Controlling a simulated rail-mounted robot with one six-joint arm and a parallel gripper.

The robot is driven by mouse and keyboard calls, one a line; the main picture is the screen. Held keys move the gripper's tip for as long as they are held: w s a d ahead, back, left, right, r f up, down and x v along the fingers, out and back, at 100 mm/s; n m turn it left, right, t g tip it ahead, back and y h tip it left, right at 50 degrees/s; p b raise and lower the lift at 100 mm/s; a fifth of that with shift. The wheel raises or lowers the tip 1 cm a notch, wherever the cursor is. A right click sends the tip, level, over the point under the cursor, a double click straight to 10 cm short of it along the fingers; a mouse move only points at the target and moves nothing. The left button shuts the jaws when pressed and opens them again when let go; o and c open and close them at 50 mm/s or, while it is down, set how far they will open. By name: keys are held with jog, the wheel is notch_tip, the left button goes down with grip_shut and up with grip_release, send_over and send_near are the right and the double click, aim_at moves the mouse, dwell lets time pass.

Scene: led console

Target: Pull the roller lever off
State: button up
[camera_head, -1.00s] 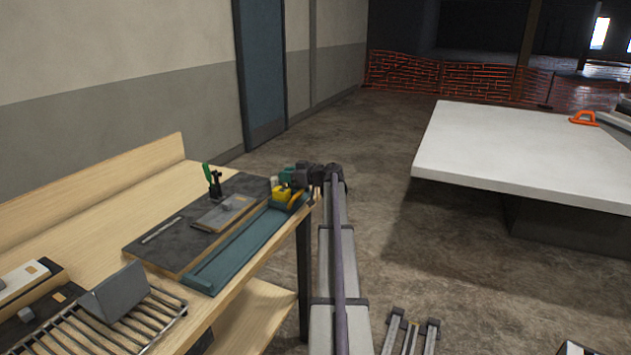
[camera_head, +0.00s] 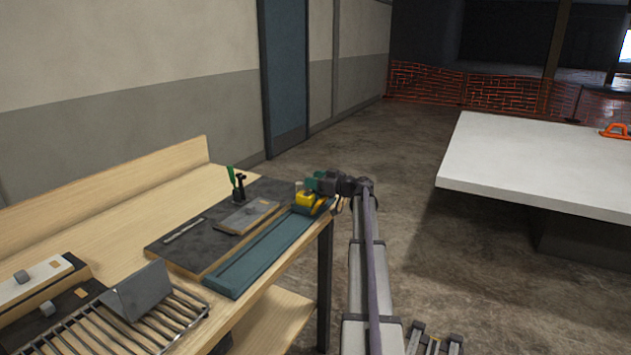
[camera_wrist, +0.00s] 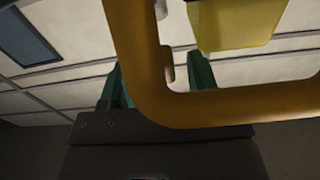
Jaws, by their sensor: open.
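A small yellow block (camera_head: 305,198) with a darker orange part at its base sits at the right end of the bench's teal rail. I cannot make out which part is the roller lever. My gripper (camera_head: 314,182), with teal fingers, is open just behind and above the yellow block. In the wrist view, a thick orange bent bar (camera_wrist: 225,103) crosses close in front of my gripper (camera_wrist: 160,75) and partly hides its fingers. The yellow block's underside (camera_wrist: 235,25) shows above the bar. I cannot tell whether the fingers touch anything.
A white table (camera_head: 540,165) stands at right. Bare floor lies between.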

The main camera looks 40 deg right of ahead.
jog(key=v, duration=1)
jog(key=shift+s+d, duration=0.15)
jog(key=shift+s, duration=0.2)
